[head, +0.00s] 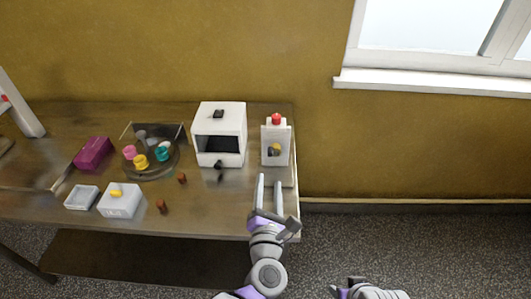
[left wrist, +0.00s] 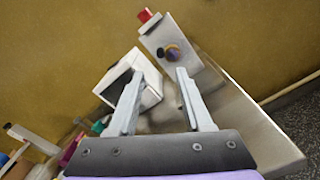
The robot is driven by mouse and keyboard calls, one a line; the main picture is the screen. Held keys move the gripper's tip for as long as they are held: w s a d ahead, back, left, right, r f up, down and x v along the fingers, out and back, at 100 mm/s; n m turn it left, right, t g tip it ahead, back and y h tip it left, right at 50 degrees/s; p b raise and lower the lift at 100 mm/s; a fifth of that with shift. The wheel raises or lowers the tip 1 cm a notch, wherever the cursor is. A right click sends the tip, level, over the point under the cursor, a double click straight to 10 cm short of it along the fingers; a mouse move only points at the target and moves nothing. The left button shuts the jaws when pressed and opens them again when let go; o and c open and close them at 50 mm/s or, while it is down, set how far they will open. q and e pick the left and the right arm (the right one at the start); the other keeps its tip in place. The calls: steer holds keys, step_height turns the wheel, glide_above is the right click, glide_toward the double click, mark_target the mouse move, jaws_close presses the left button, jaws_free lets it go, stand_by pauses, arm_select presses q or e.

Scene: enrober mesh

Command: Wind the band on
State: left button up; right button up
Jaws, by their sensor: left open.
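A white upright box (head: 275,148) with a red button (head: 276,118) on top and a small dark and yellow knob (head: 273,151) on its front stands at the right end of the table. The same box shows in the left wrist view (left wrist: 188,68), with its knob (left wrist: 172,52) and red button (left wrist: 145,15). My left gripper (head: 269,180) is open and empty, in front of this box and apart from the knob. In the left wrist view the spread fingers (left wrist: 160,74) point toward it. I cannot make out a band.
A white machine with a dark opening (head: 220,124) stands left of the box. Further left are a dark round tray (head: 150,172) with coloured cups, a purple block (head: 93,152), a white box (head: 120,203) and small brown pieces (head: 162,207). The table's right edge is close.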

mark_target(270, 155)
arm_select(q)
steer(key=w+n, duration=0.3)
steer(key=w, duration=0.2)
steer(key=w+n+p, duration=0.1)
steer(key=w+n, duration=0.3)
steer(key=w, duration=0.1)
steer(key=shift+w+n, duration=0.3)
steer(key=shift+w, duration=0.1)
jaws_close()
